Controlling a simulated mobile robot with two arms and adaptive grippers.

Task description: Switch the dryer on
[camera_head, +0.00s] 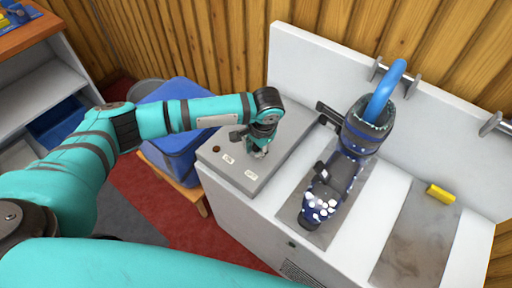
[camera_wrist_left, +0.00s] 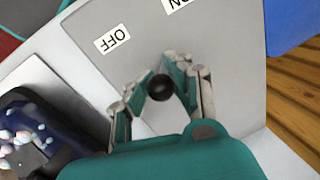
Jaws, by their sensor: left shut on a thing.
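The dryer's grey control box (camera_head: 270,172) sits on the left end of the white bench, with two white labels on its top. In the left wrist view the OFF label (camera_wrist_left: 112,39) is readable and the ON label (camera_wrist_left: 182,4) is cut by the top edge. A dark round knob (camera_wrist_left: 160,88) stands on the box between my left fingertips. My left gripper (camera_head: 260,152) is over the box in the head view and is shut on the knob, which it hides there. I cannot tell which label the knob is set to. My right gripper is out of view.
A yellow block (camera_head: 440,194) lies further right. A blue bin (camera_head: 172,135) stands left of the bench, and a shelf unit (camera_head: 40,75) is at the far left.

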